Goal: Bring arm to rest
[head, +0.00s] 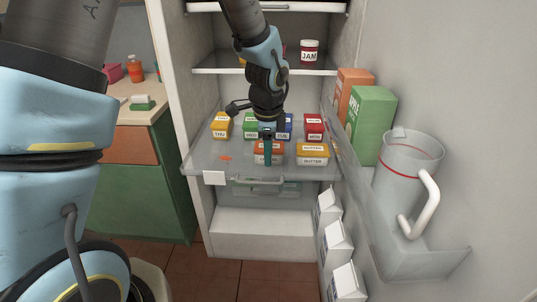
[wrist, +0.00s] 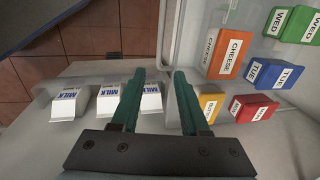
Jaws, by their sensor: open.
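My gripper (head: 267,157) is in front of the fridge's pull-out shelf, with its teal fingers pointing down in front of the cheese box. In the wrist view, its two teal fingers (wrist: 158,75) are apart with nothing held between them. The orange cheese box (head: 275,158) and yellow butter box (head: 312,153) sit at the front of the shelf. They also show in the wrist view, the cheese box (wrist: 229,55) to the right of the fingers and the butter box (wrist: 208,106) close beside the right finger. The gap between finger and butter box is hard to judge.
Lidded boxes in yellow (head: 221,125), green (head: 250,134), blue (head: 288,130) and red (head: 313,128) stand behind on the shelf (head: 200,165). The open door at right holds cartons (head: 372,125), a jug (head: 405,165) and milk (head: 337,245). A counter (head: 140,110) is at left.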

